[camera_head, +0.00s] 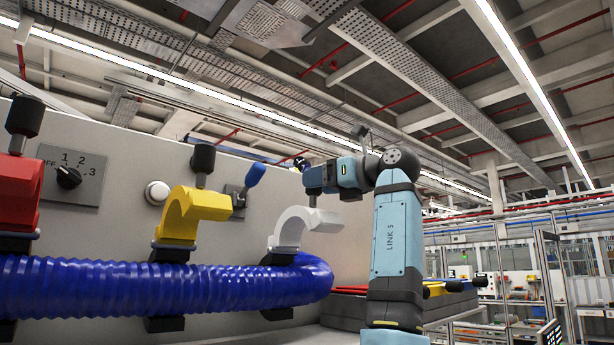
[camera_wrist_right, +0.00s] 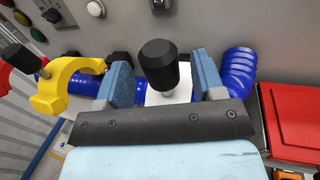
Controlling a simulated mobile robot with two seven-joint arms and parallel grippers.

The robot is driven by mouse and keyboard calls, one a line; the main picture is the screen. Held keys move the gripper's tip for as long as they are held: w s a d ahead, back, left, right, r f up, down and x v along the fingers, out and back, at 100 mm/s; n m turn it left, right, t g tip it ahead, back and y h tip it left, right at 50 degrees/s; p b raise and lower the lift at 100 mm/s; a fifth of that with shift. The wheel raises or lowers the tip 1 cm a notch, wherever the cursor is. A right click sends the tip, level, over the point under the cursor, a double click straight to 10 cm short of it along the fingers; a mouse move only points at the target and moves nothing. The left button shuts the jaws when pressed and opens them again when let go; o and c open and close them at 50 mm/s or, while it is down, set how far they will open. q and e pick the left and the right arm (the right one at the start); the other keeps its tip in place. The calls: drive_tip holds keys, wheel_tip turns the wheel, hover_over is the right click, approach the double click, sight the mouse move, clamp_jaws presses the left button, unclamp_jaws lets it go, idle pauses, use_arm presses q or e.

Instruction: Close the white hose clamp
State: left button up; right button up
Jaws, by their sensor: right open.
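The white hose clamp (camera_head: 302,226) stands open, its curved upper arm raised above the blue ribbed hose (camera_head: 150,287). In the right wrist view, its white part (camera_wrist_right: 170,94) shows below its black knob (camera_wrist_right: 158,65). In the head view the knob is hidden behind my gripper. My right gripper (camera_head: 318,180) is at the top of the clamp. In the wrist view its two blue fingers (camera_wrist_right: 163,76) are open, one on each side of the knob, with gaps visible. My left gripper is not in view.
A yellow clamp (camera_head: 190,214) and a red clamp (camera_head: 20,195), both raised open, stand left along the hose. A red box (camera_wrist_right: 290,115) lies right.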

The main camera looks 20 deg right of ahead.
drive_tip(key=shift+p+x, duration=0.5)
drive_tip(key=shift+x, duration=1.25)
drive_tip(key=shift+d, duration=0.1)
clamp_jaws()
